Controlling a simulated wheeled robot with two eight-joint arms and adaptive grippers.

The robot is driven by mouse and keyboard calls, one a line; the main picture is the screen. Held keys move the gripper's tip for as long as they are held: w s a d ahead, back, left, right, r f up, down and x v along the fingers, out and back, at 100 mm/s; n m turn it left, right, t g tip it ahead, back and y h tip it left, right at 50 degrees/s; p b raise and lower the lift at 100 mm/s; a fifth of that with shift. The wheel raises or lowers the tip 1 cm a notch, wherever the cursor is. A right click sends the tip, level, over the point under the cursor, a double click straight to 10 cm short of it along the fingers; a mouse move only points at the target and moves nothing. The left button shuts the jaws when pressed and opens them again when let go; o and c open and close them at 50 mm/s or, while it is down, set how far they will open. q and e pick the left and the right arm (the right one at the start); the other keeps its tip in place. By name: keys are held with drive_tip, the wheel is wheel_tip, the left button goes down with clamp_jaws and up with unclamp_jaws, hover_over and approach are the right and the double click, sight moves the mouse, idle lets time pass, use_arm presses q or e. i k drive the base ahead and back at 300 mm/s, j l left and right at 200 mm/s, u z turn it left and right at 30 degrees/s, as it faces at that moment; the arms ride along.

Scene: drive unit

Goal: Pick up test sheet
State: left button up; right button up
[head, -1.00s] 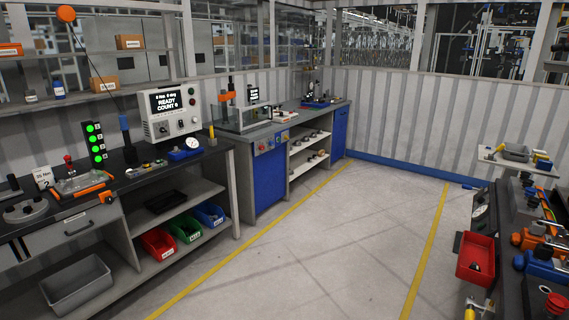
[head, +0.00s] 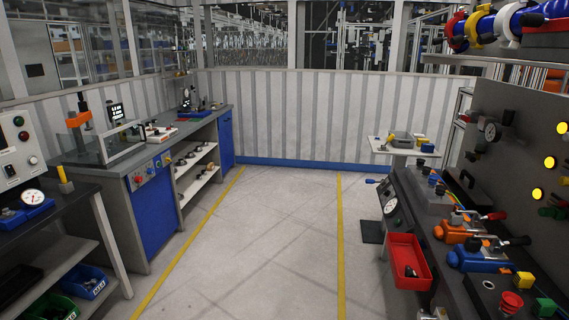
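I cannot make out a test sheet for sure in the head view. Neither of my grippers shows in this view. A workbench (head: 190,129) with a blue cabinet stands along the left and back. A dark test bench (head: 463,205) with clamps, dials and a panel with yellow lights stands on the right. A small white shelf (head: 400,150) carrying a grey tray stands at the back, beyond the test bench.
A red bin (head: 408,262) hangs at the left side of the right bench and juts into the aisle. A dark bench (head: 62,214) with a dial gauge is at the near left. The floor (head: 255,240) between the yellow lines is clear.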

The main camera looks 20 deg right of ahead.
sight(463, 179)
drive_tip(key=i+l+z, duration=0.15)
drive_tip(key=i+z, duration=0.15)
drive_tip(key=i, duration=0.7)
drive_tip(key=i+j+z, duration=0.1)
drive_tip(key=i+z, duration=0.25)
drive_tip(key=i, duration=0.65)
drive_tip(key=i+z, duration=0.25)
drive_tip(key=i, duration=0.35)
drive_tip(key=i+j+z, duration=0.2)
drive_tip(key=i, duration=0.4)
drive_tip(key=i+j+z, duration=0.1)
drive_tip(key=i+z, duration=0.15)
drive_tip(key=i, duration=0.35)
